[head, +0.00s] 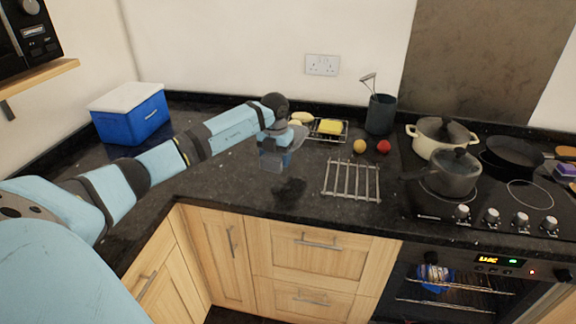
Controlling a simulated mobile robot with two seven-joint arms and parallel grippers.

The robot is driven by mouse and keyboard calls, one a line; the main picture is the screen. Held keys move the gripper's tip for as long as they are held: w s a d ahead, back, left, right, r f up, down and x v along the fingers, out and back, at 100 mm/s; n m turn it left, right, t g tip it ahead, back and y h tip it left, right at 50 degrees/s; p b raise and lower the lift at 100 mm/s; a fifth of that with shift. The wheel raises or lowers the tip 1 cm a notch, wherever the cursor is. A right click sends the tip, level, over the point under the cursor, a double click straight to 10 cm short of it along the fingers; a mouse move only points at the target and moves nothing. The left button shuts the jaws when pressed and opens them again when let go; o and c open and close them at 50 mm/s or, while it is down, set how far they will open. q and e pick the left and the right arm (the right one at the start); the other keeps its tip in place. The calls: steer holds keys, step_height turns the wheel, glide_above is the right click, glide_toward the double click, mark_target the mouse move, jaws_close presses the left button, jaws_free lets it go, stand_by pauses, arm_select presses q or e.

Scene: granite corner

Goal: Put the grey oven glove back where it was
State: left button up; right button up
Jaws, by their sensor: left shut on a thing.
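My left gripper (276,166) is above the black granite worktop, left of the metal rack, pointing down. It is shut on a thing. A small grey shape (299,136) shows at its right side, which appears to be the grey oven glove; the gripper and wrist hide most of it. A dark shadow lies on the worktop below and slightly right of the gripper. My right gripper is not in view.
A metal rack (351,181) lies on the worktop (230,190). Behind are a wire tray with a yellow sponge (330,126), a utensil pot (380,114), and two small fruits. Pots stand on the hob at right. A blue cool box (130,115) stands at left.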

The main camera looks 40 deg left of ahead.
mark_target(274, 188)
arm_select(q)
steer(key=shift+a+f+n, duration=0.3)
steer(key=shift+a+n, duration=0.35)
steer(key=shift+n, duration=0.15)
step_height(274, 188, down, 8)
steer(key=b, duration=0.5)
steer(key=shift+r+b, duration=0.2)
steer(key=shift+b, duration=0.1)
steer(key=shift+f, duration=0.65)
steer(key=shift+f+b, duration=0.15)
steer(key=shift+b, duration=0.15)
steer(key=o, duration=0.9)
steer(key=shift+o, duration=2)
